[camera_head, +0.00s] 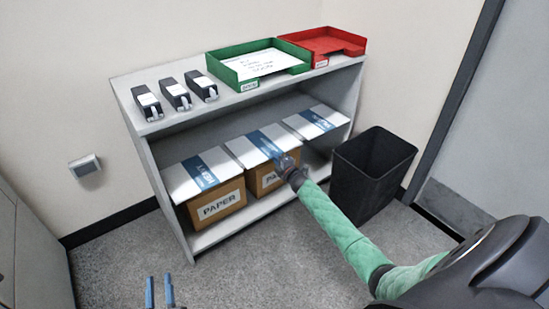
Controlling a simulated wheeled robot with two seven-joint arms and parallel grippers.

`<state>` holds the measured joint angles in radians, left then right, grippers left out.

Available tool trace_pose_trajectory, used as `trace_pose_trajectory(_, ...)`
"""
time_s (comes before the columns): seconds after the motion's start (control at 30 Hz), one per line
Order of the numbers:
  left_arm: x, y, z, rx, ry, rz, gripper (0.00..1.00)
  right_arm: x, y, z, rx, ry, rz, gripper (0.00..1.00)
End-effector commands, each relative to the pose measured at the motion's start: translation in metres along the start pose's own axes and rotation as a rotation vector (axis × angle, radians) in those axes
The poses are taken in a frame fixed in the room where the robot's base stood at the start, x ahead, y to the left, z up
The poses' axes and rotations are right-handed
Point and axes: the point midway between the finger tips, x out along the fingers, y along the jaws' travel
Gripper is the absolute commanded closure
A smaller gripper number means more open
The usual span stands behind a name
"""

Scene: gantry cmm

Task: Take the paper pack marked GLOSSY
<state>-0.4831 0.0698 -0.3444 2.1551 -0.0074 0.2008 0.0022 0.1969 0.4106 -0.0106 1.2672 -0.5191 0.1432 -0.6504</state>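My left gripper (160,291) is low at the bottom edge, open and empty, with two blue fingers apart.
The grey shelf unit (165,226) carries several black devices, a green tray (230,74) with a white sheet and a red tray (322,43) on top. A black bin (378,160) stands right of the shelf, close to my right arm. Floor in front is clear.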

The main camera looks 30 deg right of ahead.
Motion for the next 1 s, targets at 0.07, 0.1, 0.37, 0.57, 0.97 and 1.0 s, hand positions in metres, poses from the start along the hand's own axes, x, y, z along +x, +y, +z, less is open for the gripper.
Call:
trace_pose_trajectory(0.07, 0.001, 0.001, -0.009, 0.001, 0.027, 0.001, 0.70, 0.002, -0.001, 0.000, 0.000, 0.000, 0.000, 0.78)
trace_pose_trajectory(0.1, 0.001, 0.001, -0.013, 0.002, 0.038, 0.002, 0.70, 0.003, -0.001, 0.000, 0.000, 0.000, -0.001, 0.78)
trace_pose_trajectory(0.37, 0.002, 0.003, -0.023, 0.004, 0.076, 0.005, 0.70, 0.005, -0.001, 0.000, 0.000, 0.000, -0.001, 0.78)
trace_pose_trajectory(0.57, 0.002, 0.004, -0.026, 0.004, 0.084, 0.005, 0.70, 0.006, 0.000, 0.000, 0.000, 0.000, 0.000, 0.78)
trace_pose_trajectory(0.97, 0.003, 0.003, -0.025, 0.005, 0.079, 0.005, 0.70, 0.005, -0.001, 0.000, 0.000, 0.000, -0.002, 1.00)
trace_pose_trajectory(1.0, 0.003, 0.003, -0.024, 0.005, 0.079, 0.005, 0.70, 0.005, -0.001, 0.000, 0.000, 0.000, -0.002, 1.00)
